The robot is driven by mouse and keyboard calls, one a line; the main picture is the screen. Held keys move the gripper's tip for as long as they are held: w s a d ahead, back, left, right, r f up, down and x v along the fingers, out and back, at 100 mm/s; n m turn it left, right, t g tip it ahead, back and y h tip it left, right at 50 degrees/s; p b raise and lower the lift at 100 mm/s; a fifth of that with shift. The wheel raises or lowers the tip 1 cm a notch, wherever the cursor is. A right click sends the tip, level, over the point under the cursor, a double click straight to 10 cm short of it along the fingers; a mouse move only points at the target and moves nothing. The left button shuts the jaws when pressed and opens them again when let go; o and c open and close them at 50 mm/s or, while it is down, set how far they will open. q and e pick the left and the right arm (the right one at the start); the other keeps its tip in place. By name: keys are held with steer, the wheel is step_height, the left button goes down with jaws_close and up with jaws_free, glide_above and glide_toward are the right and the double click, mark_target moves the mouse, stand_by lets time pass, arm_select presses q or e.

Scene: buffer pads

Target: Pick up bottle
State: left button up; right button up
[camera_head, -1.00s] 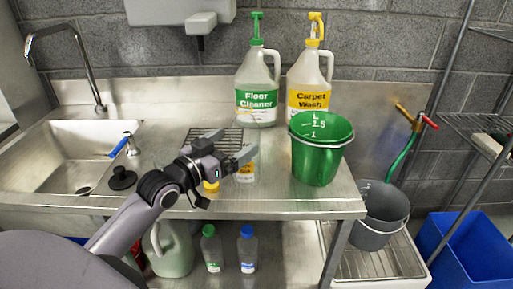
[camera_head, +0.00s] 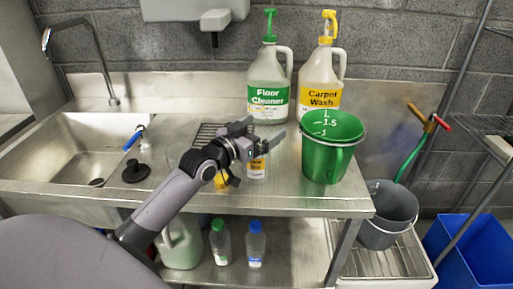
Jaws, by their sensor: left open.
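A small bottle (camera_head: 257,167) with a white and yellow label stands on the steel counter, partly hidden by my left gripper. My left gripper (camera_head: 264,134) is open, its fingers pointing right, and appears just above or in front of this bottle; whether it touches cannot be told. A yellow cap (camera_head: 221,180) shows just below my wrist, the rest of that item hidden. A Floor Cleaner jug (camera_head: 268,95) and a Carpet Wash jug (camera_head: 318,90) stand at the back. On the lower shelf are a green-capped bottle (camera_head: 220,245) and a blue-capped bottle (camera_head: 256,245). My right gripper is not in view.
A green measuring bucket (camera_head: 325,160) stands right of the gripper on the counter (camera_head: 300,200). A sink (camera_head: 85,150) and faucet (camera_head: 103,65) are at left. A grey bucket (camera_head: 388,220) and blue bin (camera_head: 465,250) are at right.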

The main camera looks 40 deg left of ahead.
arm_select(q)
steer(key=c, duration=1.2)
steer(key=shift+r, duration=0.1)
